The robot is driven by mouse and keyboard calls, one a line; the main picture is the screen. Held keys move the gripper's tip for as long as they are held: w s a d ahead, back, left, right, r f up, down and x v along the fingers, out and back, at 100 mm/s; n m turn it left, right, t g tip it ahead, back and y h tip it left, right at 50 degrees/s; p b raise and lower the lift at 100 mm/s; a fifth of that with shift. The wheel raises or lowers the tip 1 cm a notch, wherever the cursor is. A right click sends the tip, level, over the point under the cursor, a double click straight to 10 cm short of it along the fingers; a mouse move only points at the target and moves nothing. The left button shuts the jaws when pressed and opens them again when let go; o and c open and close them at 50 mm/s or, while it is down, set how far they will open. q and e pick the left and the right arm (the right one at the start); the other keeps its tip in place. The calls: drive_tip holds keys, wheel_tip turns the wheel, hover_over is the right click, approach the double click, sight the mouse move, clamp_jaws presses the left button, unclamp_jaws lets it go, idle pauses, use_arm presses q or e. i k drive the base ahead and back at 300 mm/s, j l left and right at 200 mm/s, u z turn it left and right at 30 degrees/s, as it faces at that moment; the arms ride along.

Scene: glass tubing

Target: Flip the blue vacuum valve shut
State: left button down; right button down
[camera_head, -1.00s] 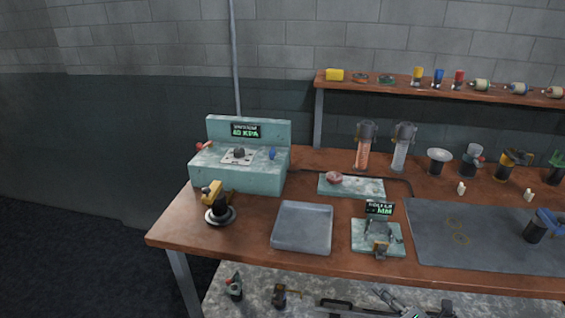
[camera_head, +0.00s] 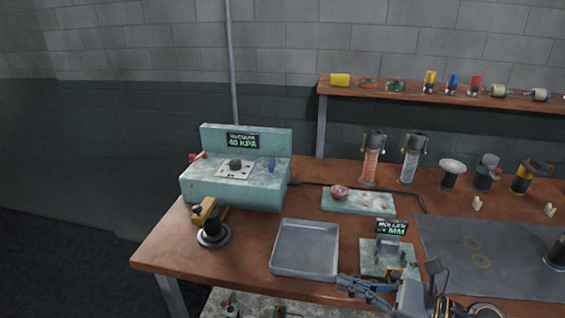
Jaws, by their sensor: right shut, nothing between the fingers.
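The vacuum station (camera_head: 240,187) is a pale teal box at the left back of the bench. Its display (camera_head: 242,141) reads 40 KPA. The blue valve lever (camera_head: 271,164) stands upright on its top, at the right. A dark knob (camera_head: 235,165) sits on a white plate beside it. My right gripper (camera_head: 346,284) comes in at the bottom, near the front edge of the bench, right of the grey tray. It is shut and empty, well apart from the valve. My left gripper is not in view.
A grey tray (camera_head: 305,249) lies in front of the station. A black and brass tool (camera_head: 213,225) stands at the left. A roller gauge (camera_head: 389,262) is partly hidden by my right arm. Glass cylinders and a dark mat (camera_head: 500,250) are farther right.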

sight(271, 165)
drive_tip(key=i, duration=1.2)
